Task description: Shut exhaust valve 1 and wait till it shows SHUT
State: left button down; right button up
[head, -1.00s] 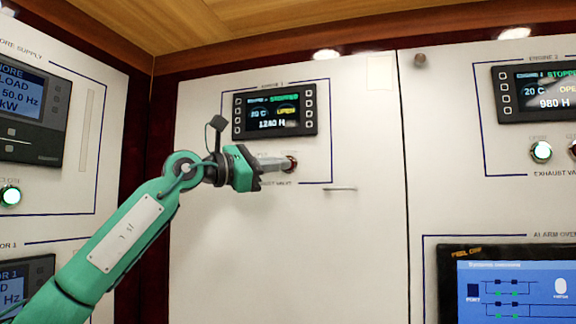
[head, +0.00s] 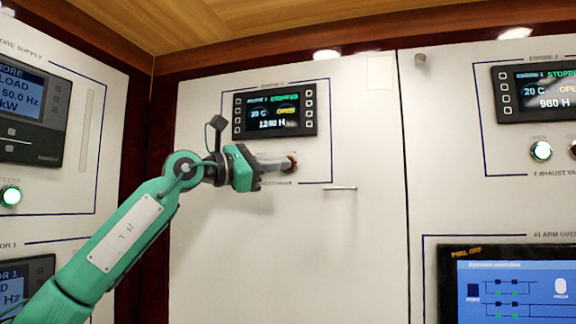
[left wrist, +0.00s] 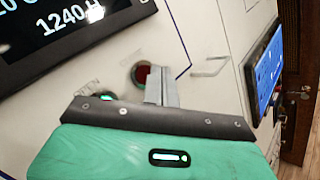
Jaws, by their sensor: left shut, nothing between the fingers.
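The engine 1 display (head: 274,109) shows 1240 H and a yellow word that looks like OPEN. Below it is a red button (head: 291,161) in a round bezel, partly hidden by my fingers. My left gripper (head: 284,164) is shut and empty, its fingertips at the red button. In the left wrist view, the red button (left wrist: 141,73) shows just left of the closed fingertips (left wrist: 164,72); I cannot tell whether they touch it. Another button (left wrist: 103,94) is mostly hidden behind the gripper body. My right gripper is not in view.
A small horizontal handle (head: 340,188) sits on the panel to the lower right of the button. A blue alarm screen (head: 515,290) is below. The panel under my gripper is bare.

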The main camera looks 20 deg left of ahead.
pick_arm(q)
jog(key=shift+w, duration=0.1)
jog(key=shift+w+p, duration=0.3)
jog(key=shift+w, duration=0.05)
jog(key=shift+w+p, duration=0.4)
dwell(0.9)
jog(key=shift+s, duration=0.1)
jog(key=shift+s+b, duration=0.65)
jog(key=shift+s, duration=0.05)
